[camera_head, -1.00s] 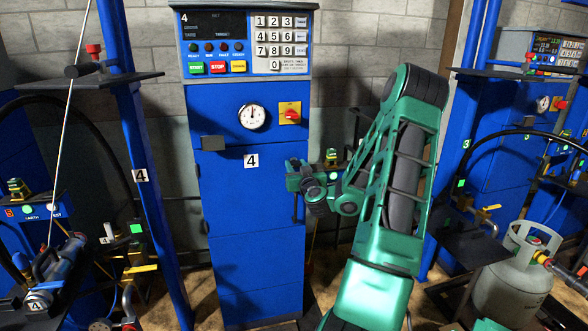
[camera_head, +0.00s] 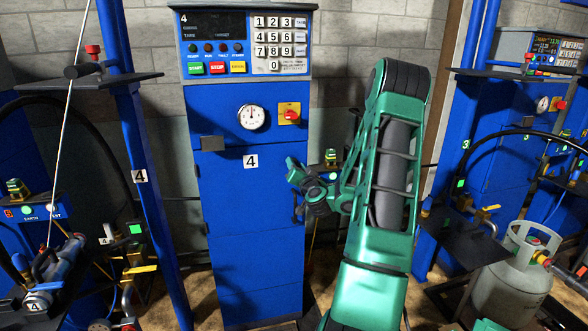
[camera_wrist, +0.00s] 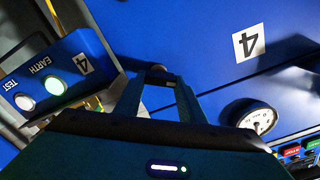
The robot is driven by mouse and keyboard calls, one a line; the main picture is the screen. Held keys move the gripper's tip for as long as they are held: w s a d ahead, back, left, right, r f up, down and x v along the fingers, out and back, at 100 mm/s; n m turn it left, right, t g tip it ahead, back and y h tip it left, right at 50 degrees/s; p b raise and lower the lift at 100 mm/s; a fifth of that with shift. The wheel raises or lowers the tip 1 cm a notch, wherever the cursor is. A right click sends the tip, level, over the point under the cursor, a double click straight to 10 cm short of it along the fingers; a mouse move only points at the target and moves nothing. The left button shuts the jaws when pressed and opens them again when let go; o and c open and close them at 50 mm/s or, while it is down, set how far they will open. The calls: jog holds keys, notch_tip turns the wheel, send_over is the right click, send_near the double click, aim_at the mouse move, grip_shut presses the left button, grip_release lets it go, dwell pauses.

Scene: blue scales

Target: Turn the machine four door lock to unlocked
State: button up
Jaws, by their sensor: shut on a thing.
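Machine four is the tall blue cabinet (camera_head: 250,185) with a "4" label (camera_head: 250,161) on its door, left of my arm in the head view. My gripper (camera_head: 293,170) is at the door's right edge, tilted. In the wrist view, my gripper (camera_wrist: 158,76) has its two fingers closed around a small dark part (camera_wrist: 157,68) at the cabinet's edge, which seems to be the door lock. The fingers and wrist hide most of it, and I cannot read its locked or unlocked position. The "4" label (camera_wrist: 249,42) shows inverted there.
Above the door are a round gauge (camera_head: 251,117), a red-and-yellow rotary switch (camera_head: 290,113) and a keypad panel (camera_head: 281,43). A blue EARTH/TEST box (camera_wrist: 55,78) is near my gripper. A gas cylinder (camera_head: 515,290) stands at the right.

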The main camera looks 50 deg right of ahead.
jog(key=m, duration=1.1)
jog(key=shift+w, duration=0.1)
jog(key=shift+a+m, duration=0.1)
jog(key=shift+m, duration=0.2)
dwell(0.3)
jog(key=o, duration=1)
jog(key=shift+o, duration=0.2)
